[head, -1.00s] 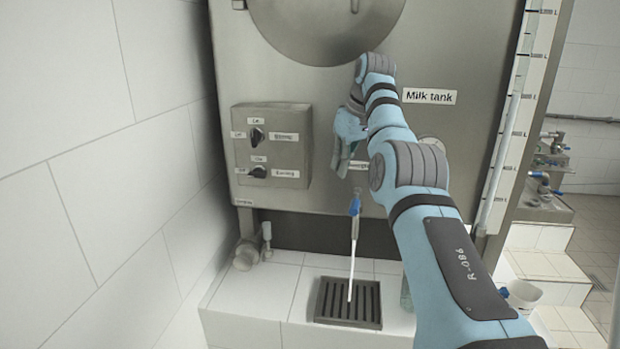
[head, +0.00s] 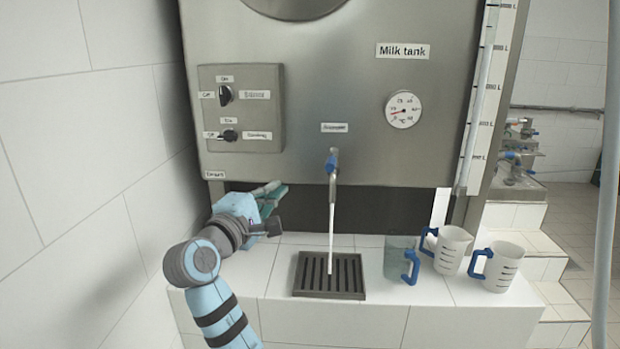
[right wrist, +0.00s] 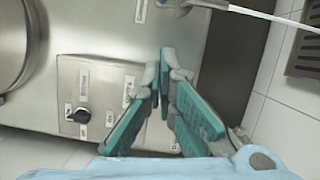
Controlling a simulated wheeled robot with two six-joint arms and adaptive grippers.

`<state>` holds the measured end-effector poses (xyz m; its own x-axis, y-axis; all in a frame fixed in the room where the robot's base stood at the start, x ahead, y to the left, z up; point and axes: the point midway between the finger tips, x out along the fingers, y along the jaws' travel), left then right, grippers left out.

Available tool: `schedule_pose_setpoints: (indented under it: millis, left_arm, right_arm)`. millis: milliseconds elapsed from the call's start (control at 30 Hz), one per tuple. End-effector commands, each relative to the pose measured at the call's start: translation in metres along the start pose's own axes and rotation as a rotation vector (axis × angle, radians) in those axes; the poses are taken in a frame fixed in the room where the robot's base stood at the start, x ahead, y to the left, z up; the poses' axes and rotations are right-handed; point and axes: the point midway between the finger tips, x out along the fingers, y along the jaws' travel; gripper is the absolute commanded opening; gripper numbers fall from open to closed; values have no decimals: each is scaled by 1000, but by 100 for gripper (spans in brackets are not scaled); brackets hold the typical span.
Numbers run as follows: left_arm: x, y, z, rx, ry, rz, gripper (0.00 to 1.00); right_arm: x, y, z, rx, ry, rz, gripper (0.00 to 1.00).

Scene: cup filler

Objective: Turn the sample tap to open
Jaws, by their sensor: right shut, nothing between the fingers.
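The sample tap (head: 331,163) has a blue handle and sits low on the tank front under a small label. Its handle looks lined up with the spout. A thin white stream (head: 331,235) runs from the spout down to the drain grate (head: 311,285). The tap body (right wrist: 178,4) shows at the top edge of the right wrist view. My right gripper (head: 277,188), with teal fingers, is left of the tap, below the switch box and apart from the tap. Its fingers (right wrist: 166,55) are shut with nothing between them. My left gripper is out of view.
A switch box (head: 241,108) with two black knobs is at left on the milk tank (head: 300,60). A round gauge (head: 403,109) is at right. A clear jug (head: 398,260) and two white jugs (head: 453,249) (head: 503,266) stand on the tiled ledge. A tiled wall bounds the left.

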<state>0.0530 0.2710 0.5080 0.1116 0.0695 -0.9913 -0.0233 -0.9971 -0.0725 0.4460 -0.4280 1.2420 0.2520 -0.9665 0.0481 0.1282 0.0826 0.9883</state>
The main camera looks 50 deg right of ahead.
Motion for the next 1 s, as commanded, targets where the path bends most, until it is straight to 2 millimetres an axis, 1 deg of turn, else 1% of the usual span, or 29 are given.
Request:
schedule_pose_setpoints:
  millis: [33, 167, 267, 500, 567, 600, 700, 800, 1000]
  left_arm:
    - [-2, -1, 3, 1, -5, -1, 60]
    - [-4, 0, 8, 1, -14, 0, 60]
    - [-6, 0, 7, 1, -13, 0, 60]
    - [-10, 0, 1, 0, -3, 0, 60]
    - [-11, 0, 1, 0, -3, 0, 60]
    - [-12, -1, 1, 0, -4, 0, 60]
    - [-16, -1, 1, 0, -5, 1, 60]
    - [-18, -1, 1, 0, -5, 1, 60]
    - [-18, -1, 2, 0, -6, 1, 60]
  right_arm:
    - [2, 4, -1, -36, 1, 13, 0]
    - [15, 4, -2, -47, 1, 11, 0]
    - [32, 5, -2, -47, 0, 11, 0]
    - [86, 5, -1, -47, -1, 9, 0]
    - [99, 5, -1, -46, 0, 9, 0]
    - [104, 5, 2, -43, 0, 9, 0]
    - [107, 6, 19, -43, 3, 9, 0]
    - [110, 6, 30, -43, 2, 8, 0]
    - [111, 5, 36, -42, 4, 6, 0]
